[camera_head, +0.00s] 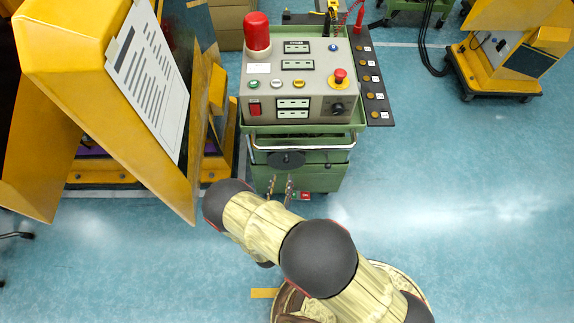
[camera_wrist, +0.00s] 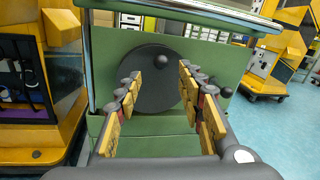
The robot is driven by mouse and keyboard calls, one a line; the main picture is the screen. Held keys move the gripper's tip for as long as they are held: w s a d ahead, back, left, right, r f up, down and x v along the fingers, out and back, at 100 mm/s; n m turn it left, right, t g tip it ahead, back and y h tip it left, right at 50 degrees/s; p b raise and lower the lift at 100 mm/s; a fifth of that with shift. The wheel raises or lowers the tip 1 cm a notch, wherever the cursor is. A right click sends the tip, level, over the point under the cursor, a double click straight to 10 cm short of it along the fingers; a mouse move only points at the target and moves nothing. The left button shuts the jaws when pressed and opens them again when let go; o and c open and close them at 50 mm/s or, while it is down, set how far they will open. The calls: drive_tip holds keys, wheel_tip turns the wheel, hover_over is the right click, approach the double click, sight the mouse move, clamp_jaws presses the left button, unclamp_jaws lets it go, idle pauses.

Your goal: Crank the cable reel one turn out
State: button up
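A dark round reel disc (camera_wrist: 150,85) is mounted on the front of a green cart (camera_wrist: 118,42). In the head view the reel (camera_head: 286,159) shows as a dark shape below the cart's handle bar. A small black knob (camera_wrist: 160,62) appears on the upper part of the disc, between my finger lines. A second dark round knob (camera_wrist: 227,92) shows right of the disc. My gripper (camera_wrist: 160,80) is open and empty, with fingers on both sides of the disc's middle. In the head view my gripper (camera_head: 281,187) is just in front of the cart. Contact cannot be told.
A grey control box (camera_head: 297,85) with a red lamp and buttons sits on the cart. A light handle bar (camera_head: 300,147) crosses the cart's front above the reel. A yellow cabinet (camera_head: 110,80) stands close on the left.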

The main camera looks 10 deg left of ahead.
sight(286, 162)
drive_tip(key=w+b, duration=0.1)
drive_tip(key=w, duration=0.6)
drive_tip(key=shift+w, duration=0.2)
drive_tip(key=shift+c, duration=0.2)
clamp_jaws()
idle(0.6)
